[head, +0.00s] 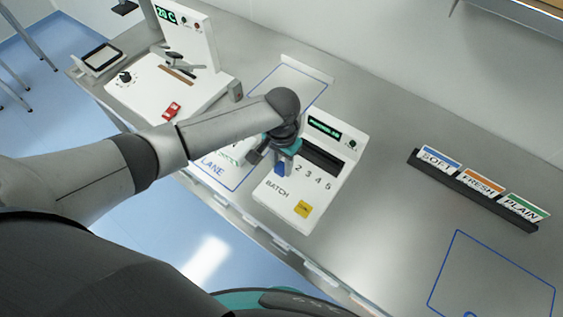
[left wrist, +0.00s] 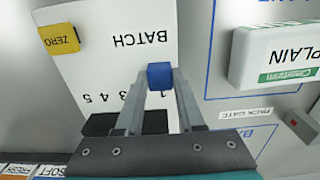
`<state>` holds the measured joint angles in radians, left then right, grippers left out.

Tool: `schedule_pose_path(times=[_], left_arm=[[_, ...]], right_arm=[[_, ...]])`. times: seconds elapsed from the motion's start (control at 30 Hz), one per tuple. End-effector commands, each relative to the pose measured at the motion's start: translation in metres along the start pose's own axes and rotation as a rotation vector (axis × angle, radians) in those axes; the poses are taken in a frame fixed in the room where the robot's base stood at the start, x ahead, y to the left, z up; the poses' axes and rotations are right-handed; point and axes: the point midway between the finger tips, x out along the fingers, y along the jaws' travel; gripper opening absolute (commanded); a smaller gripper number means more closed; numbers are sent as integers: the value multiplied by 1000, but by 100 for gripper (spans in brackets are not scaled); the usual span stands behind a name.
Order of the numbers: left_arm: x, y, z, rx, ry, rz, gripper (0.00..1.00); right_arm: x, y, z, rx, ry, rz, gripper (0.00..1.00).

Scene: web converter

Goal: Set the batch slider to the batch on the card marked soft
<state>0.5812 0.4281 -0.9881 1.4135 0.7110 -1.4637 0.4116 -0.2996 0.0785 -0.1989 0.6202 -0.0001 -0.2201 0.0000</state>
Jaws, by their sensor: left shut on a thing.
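The batch panel (head: 272,193) is a white box with a dark slot, a small green display and the numbers 2 to 5 showing. The blue slider knob (head: 280,168) sits left of the 2, at the low-number end. My left gripper (head: 283,160) is shut on it from above. The left wrist view shows the blue knob (left wrist: 158,76) between the fingertips, close to the 1. The card marked SOFT (head: 440,158) stands at the left of a black holder (head: 470,185), beside the FRESH and PLAIN cards. Its small print is unreadable. My right gripper is out of view.
A yellow ZERO button (head: 303,208) is on the panel's front. A white PLAIN pack (left wrist: 275,55) lies in the blue-outlined lane beside the panel. A white machine (head: 170,85) with a red part stands at the left.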

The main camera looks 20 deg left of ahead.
Motion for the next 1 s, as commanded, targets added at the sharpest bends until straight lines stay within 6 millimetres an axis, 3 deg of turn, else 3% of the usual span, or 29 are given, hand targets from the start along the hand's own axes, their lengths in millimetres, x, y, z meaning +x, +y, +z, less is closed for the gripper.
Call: schedule_pose_path(times=[0.13, 1.0], left_arm=[[0, 0, 0, 0, 0, -1, 0], [0, -1, 0, -1, 0, -1, 0]], right_arm=[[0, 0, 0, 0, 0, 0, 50], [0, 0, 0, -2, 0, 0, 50]])
